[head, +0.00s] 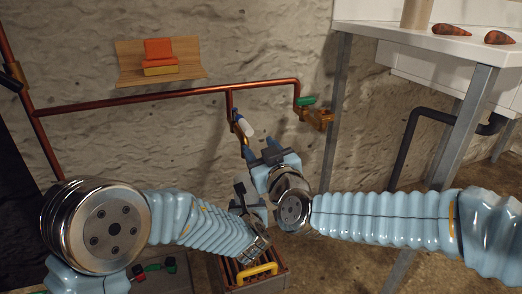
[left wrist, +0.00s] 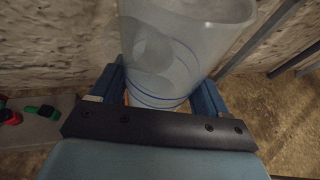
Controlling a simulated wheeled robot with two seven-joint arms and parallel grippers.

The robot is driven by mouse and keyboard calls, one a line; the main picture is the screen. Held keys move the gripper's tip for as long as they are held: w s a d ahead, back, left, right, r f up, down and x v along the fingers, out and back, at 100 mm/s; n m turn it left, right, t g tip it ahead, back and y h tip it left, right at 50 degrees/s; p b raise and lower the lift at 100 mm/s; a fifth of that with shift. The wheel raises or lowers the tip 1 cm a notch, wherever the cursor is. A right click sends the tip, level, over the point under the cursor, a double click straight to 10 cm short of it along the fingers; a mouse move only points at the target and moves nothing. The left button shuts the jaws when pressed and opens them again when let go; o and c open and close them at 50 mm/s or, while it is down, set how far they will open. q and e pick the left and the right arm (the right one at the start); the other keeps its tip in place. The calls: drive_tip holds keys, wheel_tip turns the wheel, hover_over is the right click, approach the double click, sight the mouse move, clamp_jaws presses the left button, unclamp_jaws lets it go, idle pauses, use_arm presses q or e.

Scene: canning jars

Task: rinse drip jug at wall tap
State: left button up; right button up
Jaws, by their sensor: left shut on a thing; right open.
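My left gripper (head: 250,202) is shut on a translucent drip jug (left wrist: 180,50) with thin blue rings. In the left wrist view the jug stands between the fingers (left wrist: 160,100), its wide open rim toward the upper right. A brass wall tap (head: 318,118) with a green handle (head: 306,101) ends the copper pipe, above and right of both grippers. My right gripper (head: 273,154) is open, close above the left one, near the wall.
A pale blue-white piece (head: 243,126) hangs at a copper branch (head: 230,105). A crate (head: 275,285) with a yellow handle (head: 257,272) stands below my left gripper. A white counter (head: 390,24) on metal legs (head: 338,110) bounds the right.

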use_arm(q)
drive_tip(key=s, duration=0.1)
drive_tip(key=s+d, duration=0.1)
drive_tip(key=s, duration=0.2)
drive_tip(key=shift+s+d, duration=0.3)
drive_tip(key=shift+s, duration=0.05)
drive_tip(key=shift+r, duration=0.1)
idle(1.0)
drive_tip(key=s+d+r+p, duration=0.1)
drive_tip(key=s+r+p, duration=0.1)
drive_tip(key=s+r, duration=0.2)
drive_tip(key=shift+s+d, duration=0.3)
drive_tip(key=shift+s, duration=0.05)
idle(1.1)
